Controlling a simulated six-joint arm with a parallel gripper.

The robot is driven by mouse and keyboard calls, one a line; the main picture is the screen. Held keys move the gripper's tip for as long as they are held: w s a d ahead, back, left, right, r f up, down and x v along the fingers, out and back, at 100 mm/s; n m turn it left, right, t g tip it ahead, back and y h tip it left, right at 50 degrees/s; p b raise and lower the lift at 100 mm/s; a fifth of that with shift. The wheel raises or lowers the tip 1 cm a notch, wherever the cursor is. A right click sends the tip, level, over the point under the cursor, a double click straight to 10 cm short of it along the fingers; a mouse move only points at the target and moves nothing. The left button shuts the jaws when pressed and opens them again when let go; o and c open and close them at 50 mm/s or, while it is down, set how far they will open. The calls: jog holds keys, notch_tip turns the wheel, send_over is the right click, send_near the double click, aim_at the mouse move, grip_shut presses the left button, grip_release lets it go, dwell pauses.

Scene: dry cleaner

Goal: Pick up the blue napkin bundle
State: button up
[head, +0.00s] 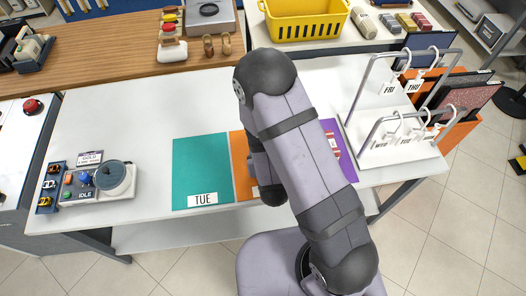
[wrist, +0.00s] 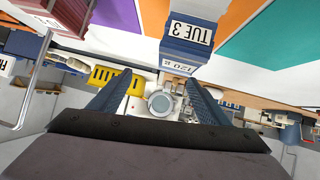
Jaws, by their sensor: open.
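The blue napkin bundle (wrist: 185,52) shows in the wrist view, a stacked blue block with a white label reading TUE 3 and a second label below it. In the head view it is hidden behind my arm. My gripper (wrist: 160,80) is open, with two blue-grey fingers apart and nothing held between them. The bundle is beyond the fingertips, toward the right finger's side; I cannot tell the exact gap. In the head view my arm reaches over the table and its fingers are hidden.
A teal mat (head: 202,165) labelled TUE, an orange mat (head: 239,160) and a purple mat (head: 343,160) lie on the white table. A red bundle (head: 333,141) is partly visible on the purple one. A wire rack (head: 390,145) stands right, a dial device (head: 98,182) left.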

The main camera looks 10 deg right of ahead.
jog(key=shift+s+a+r+n+t, duration=0.15)
jog(key=shift+s+n+t, duration=0.15)
jog(key=shift+t, duration=0.3)
jog(key=shift+s+a+r+n+t, duration=0.1)
jog(key=shift+s+n+t, duration=0.15)
jog(key=shift+t, duration=0.35)
jog(key=f+b, duration=0.1)
jog(key=f+y+b, duration=0.1)
jog(key=s+a+f+b, duration=0.1)
jog(key=shift+f+m+t+b, duration=0.3)
jog(key=shift+m, duration=0.05)
jog(key=shift+a+f+m+y, duration=0.15)
jog(key=shift+f+m+y, duration=0.15)
jog(key=shift+f, duration=0.1)
jog(key=shift+b+x, duration=1)
jog(key=shift+b, duration=0.3)
jog(key=shift+w, duration=0.1)
jog(key=shift+w+r+p, duration=0.1)
jog(key=shift+w+p, duration=0.45)
jog(key=shift+p, duration=0.15)
jog(key=p+x, duration=0.1)
jog(key=x, duration=0.1)
jog(key=shift+w, duration=0.4)
jog(key=shift+w+f+p, duration=0.35)
jog(key=shift+w+p, duration=0.05)
jog(key=shift+w, duration=0.15)
